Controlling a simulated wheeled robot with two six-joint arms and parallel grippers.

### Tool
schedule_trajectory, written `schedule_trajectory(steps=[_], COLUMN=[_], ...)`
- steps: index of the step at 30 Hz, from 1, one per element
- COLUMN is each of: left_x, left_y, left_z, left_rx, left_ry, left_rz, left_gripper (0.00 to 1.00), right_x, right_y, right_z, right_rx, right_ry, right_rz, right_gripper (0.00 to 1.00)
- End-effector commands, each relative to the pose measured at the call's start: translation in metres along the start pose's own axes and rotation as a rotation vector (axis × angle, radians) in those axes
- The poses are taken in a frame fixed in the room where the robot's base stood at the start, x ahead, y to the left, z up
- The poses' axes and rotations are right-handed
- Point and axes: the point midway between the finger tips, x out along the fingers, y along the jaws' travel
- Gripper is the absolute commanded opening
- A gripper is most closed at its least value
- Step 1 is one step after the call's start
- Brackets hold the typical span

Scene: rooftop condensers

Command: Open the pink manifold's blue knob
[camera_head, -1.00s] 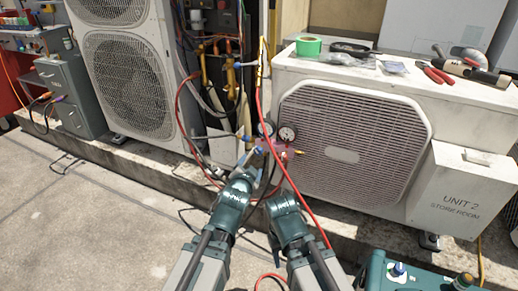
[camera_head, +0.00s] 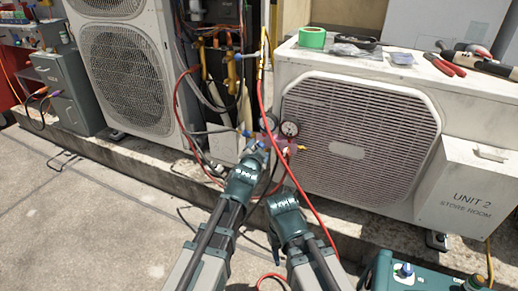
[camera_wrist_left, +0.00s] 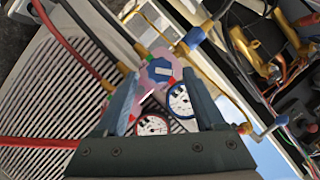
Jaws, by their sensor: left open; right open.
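The pink manifold (camera_head: 285,147) hangs in front of the Unit 2 condenser grille with two round gauges on it. In the left wrist view the manifold (camera_wrist_left: 150,57) lies just beyond my left fingers, and its blue knob (camera_wrist_left: 161,71) with a pale mark sits in line with the gap between the tips. My left gripper (camera_wrist_left: 161,84) is open, a finger on either side; whether it touches the knob is unclear. In the head view the left gripper (camera_head: 258,151) covers part of the manifold. My right gripper (camera_head: 284,198) is lower, open, and its fingers are mostly hidden.
Red, black and yellow hoses run around the manifold, and a red hose (camera_head: 262,95) passes close to my arms. The Unit 2 condenser (camera_head: 460,110) stands behind, with tape and pliers on top. A teal case (camera_head: 385,275) sits at lower right. Open concrete (camera_head: 90,215) lies left.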

Motion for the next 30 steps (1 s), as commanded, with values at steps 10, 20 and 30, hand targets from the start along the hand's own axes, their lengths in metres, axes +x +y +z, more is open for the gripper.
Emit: schedule_trajectory(steps=[10, 20, 30], left_x=[0.028, 0.027, 0.027], left_y=[0.004, 0.004, 0.004], left_z=[-0.001, -0.001, -0.001], left_rx=[0.000, 0.000, 0.000], left_ry=[0.001, 0.001, 0.001], left_rz=[0.001, 0.001, 0.001], left_gripper=[0.71, 0.42, 0.00], right_x=[0.010, 0.010, 0.010], right_y=[-0.001, -0.001, -0.001], right_z=[-0.001, -0.001, -0.001], right_rx=[0.000, 0.000, 0.000], right_ry=[0.001, 0.001, 0.001], right_rz=[0.000, 0.000, 0.000], right_gripper=[0.50, 0.50, 0.50])
